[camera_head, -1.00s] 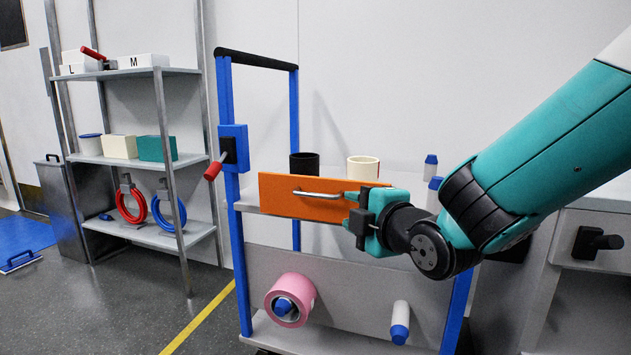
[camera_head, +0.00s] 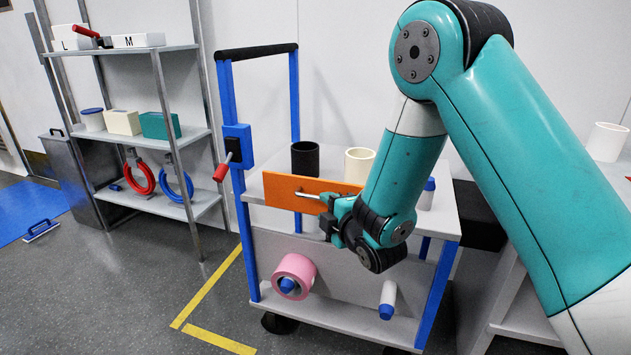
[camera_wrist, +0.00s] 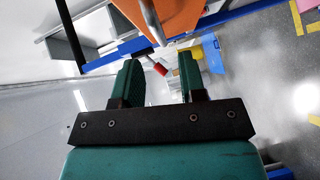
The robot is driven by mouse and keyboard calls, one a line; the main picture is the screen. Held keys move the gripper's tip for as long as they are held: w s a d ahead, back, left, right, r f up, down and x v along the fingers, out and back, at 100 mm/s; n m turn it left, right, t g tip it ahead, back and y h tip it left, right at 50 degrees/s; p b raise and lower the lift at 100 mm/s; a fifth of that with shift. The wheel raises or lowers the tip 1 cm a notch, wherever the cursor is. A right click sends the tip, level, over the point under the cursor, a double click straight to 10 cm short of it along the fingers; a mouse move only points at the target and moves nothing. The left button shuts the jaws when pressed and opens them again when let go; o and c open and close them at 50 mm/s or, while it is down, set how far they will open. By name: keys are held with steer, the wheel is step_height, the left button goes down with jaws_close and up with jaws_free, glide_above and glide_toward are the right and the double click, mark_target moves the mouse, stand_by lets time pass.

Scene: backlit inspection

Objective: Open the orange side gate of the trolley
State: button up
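The trolley (camera_head: 440,295) has blue posts and white decks. Its orange side gate (camera_head: 281,188) stands upright along the near edge of the upper deck; it also shows at the top of the wrist view (camera_wrist: 182,16). A silver bar handle (camera_head: 308,195) is on the gate's outer face and appears in the wrist view (camera_wrist: 150,18), just beyond the fingertips. My gripper (camera_head: 327,206) is at the handle's right end. In the wrist view its fingers (camera_wrist: 158,62) are apart with nothing clearly between them. Whether they touch the handle cannot be told.
A blue latch box (camera_head: 238,146) with a red-gripped lever (camera_head: 222,172) is on the trolley's left post. A black cup (camera_head: 305,159) and cream cup (camera_head: 358,165) stand behind the gate. A pink roll (camera_head: 295,275) is below. Shelving (camera_head: 175,140) stands left; floor between is clear.

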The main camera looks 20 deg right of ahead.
mark_target(316, 199)
steer(key=shift+p+x, duration=2.95)
steer(key=shift+p, duration=1.7)
jaws_close()
